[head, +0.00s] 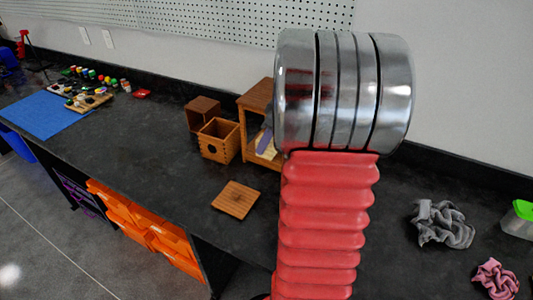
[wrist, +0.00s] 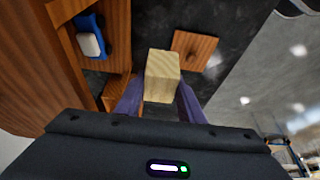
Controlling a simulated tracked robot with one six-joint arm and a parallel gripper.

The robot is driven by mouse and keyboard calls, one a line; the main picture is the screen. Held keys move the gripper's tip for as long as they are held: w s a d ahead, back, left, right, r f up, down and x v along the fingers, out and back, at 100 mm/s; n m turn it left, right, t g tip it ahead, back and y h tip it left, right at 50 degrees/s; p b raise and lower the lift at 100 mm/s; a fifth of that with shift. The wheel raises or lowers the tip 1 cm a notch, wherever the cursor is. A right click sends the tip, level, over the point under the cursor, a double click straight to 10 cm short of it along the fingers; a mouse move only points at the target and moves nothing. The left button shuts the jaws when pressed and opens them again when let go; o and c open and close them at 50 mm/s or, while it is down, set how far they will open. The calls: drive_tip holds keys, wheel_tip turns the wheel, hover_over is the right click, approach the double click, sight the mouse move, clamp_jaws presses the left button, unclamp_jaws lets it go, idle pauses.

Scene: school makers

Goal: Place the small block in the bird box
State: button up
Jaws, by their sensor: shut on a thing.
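My gripper (wrist: 160,94) is shut on the small block (wrist: 162,70), a pale wooden cube held between two purple fingers. In the head view the gripper is mostly hidden behind my arm; a purple finger and a pale bit of the block (head: 269,148) seem to show at the arm's left edge, before the wooden shelf. The bird box (head: 218,145), a wooden box with a round hole in its front and an open top, stands left of the gripper on the dark counter. In the wrist view, a wooden edge just left of the fingers may be part of it.
A wooden shelf (head: 256,97) stands right of the bird box and a brown wooden box (head: 202,109) behind it. A square wooden plate (head: 236,199) lies in front. Grey cloth (head: 443,223) and pink cloth (head: 496,279) lie at right. The counter left of the plate is clear.

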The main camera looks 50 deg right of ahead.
drive_tip(key=shift+r, duration=0.4)
drive_tip(key=shift+w+a, duration=0.1)
drive_tip(key=w+a+f+m, duration=0.1)
drive_tip(key=w+a+f, duration=0.2)
drive_tip(key=a, duration=0.8)
drive_tip(key=w+a+f+m, duration=0.1)
drive_tip(key=w+a+f, duration=0.3)
drive_tip(key=a, duration=0.8)
drive_tip(key=w+a+f+m+h, duration=0.1)
drive_tip(key=w+a+f, duration=0.2)
drive_tip(key=w+a, duration=0.4)
drive_tip(key=a, duration=0.5)
drive_tip(key=shift+w+a+f, duration=0.15)
drive_tip(key=shift+w+f, duration=0.2)
